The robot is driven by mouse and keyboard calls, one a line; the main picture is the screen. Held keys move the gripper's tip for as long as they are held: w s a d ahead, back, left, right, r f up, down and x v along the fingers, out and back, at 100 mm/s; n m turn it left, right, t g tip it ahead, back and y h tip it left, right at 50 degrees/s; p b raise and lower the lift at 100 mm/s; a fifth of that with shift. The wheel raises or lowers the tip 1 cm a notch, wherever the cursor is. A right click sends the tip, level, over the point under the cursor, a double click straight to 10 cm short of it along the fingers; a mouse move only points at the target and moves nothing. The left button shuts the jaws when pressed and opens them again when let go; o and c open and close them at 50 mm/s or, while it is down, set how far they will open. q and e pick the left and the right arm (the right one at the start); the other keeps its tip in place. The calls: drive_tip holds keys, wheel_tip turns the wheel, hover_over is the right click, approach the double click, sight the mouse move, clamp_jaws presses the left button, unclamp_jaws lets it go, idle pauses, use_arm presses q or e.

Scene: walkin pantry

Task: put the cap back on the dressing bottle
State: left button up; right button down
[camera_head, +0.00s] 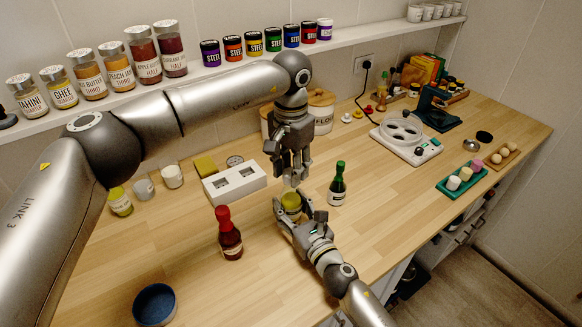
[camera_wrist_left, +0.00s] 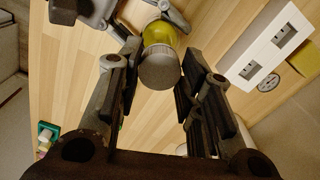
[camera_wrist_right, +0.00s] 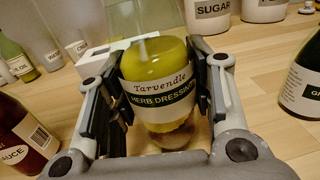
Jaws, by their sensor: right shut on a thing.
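The dressing bottle (camera_wrist_right: 155,75) holds yellow-green liquid and is labelled HERB DRESSING. It stands upright between the fingers of my right gripper (camera_head: 298,215), which is shut on it; it also shows in the head view (camera_head: 291,201). My left gripper (camera_head: 291,178) points down just above the bottle with its fingers apart. In the left wrist view, a grey round cap (camera_wrist_left: 159,72) shows at the bottle's upper end, between the open fingers. I cannot tell whether it is fully seated. The bottle's top is hidden in the head view.
A red sauce bottle (camera_head: 229,236) stands to the left and a dark green bottle (camera_head: 337,186) to the right, both close by. A white block with two openings (camera_head: 234,184) lies behind. A blue bowl (camera_head: 155,304) is at the front left. The wooden counter (camera_head: 190,260) is free around these.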

use_arm(q)
drive_tip(key=o, duration=0.3)
drive_tip(key=shift+r, duration=2.25)
drive_tip(key=shift+c, duration=0.2)
